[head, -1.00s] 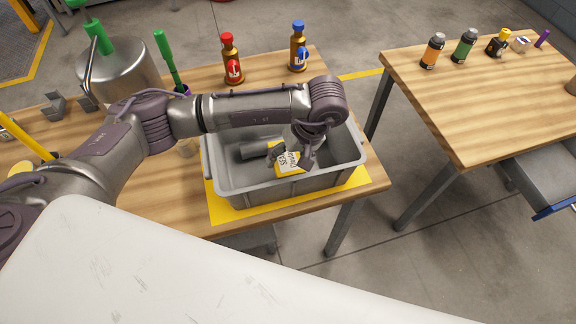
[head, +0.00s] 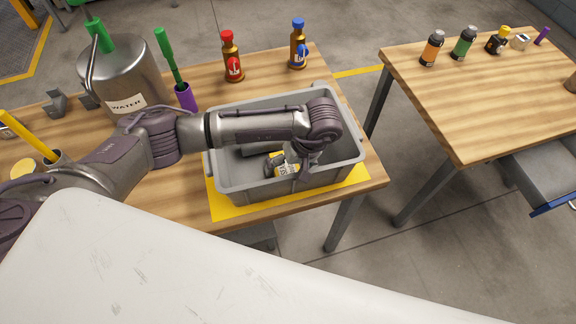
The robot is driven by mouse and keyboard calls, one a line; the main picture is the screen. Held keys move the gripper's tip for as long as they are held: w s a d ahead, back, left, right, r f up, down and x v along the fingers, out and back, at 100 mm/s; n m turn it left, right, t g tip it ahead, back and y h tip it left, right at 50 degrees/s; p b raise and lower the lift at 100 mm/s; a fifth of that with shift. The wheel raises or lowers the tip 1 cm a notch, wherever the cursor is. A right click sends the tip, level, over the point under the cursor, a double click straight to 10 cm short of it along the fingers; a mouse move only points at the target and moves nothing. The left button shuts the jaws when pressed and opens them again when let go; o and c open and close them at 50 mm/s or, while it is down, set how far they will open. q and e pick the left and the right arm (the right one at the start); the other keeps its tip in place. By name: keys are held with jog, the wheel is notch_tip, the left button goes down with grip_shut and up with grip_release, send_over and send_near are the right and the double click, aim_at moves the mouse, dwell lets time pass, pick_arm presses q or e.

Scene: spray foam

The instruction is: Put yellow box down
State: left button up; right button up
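The yellow box (head: 287,169) with a white label is low inside the grey bin (head: 237,190), near its front wall. My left arm reaches over the bin from the left, and my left gripper (head: 290,164) points down into it. Its fingers are at the box and appear shut on it, though the wrist and bin hide part of the grip. I cannot tell whether the box touches the bin floor. My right gripper is not in view.
The bin stands on a yellow mat (head: 222,207) on the wooden table. Behind it are a red-capped bottle (head: 232,62), a blue-capped bottle (head: 298,48), a purple cup (head: 186,97) and a metal water tank (head: 125,80). A second table (head: 480,105) stands right.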

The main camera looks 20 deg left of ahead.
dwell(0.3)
pick_arm(q)
jog(key=b+v, duration=0.2)
jog(key=v, duration=1)
jog(key=shift+r, duration=0.1)
